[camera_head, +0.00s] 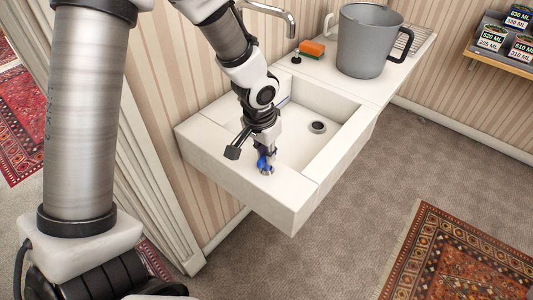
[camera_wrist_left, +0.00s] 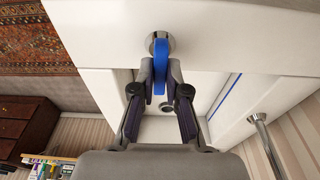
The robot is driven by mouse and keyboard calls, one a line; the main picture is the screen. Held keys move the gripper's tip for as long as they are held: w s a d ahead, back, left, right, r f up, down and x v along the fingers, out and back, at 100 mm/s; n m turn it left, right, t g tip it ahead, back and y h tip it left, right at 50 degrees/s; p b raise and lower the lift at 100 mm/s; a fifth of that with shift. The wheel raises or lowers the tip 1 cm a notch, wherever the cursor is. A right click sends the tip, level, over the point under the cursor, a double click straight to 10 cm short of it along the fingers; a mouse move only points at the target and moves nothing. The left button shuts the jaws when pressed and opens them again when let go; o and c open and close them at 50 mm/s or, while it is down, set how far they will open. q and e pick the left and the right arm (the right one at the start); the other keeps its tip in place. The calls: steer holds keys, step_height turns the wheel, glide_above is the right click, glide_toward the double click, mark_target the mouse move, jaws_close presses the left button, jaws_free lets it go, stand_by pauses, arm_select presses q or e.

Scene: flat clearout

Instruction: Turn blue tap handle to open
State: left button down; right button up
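The blue tap handle (camera_head: 263,163) sits on a round metal base on the front left rim of the white sink (camera_head: 237,183). In the left wrist view the handle (camera_wrist_left: 160,62) points from its base down between my fingers. My left gripper (camera_head: 266,158) reaches down to it from above. In the left wrist view, the fingertips of this gripper (camera_wrist_left: 161,76) lie close on both sides of the handle and appear shut on it. The metal spout (camera_head: 278,13) curves out from the wall at the back. My right gripper is not in view.
A small black item (camera_head: 296,57) is beside the sponge. Labelled cans (camera_head: 492,37) sit on a shelf at right.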

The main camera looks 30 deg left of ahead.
arm_select(q)
steer(key=shift+f+n+b, duration=0.15)
steer(key=shift+n+b, duration=0.25)
steer(key=shift+b, duration=0.1)
steer(key=n+b, duration=0.2)
steer(key=shift+n+y, duration=0.3)
steer(key=shift+n, duration=0.1)
steer(key=shift+n+b, duration=0.3)
steer(key=shift+b, duration=0.15)
steer(key=shift+n, duration=0.3)
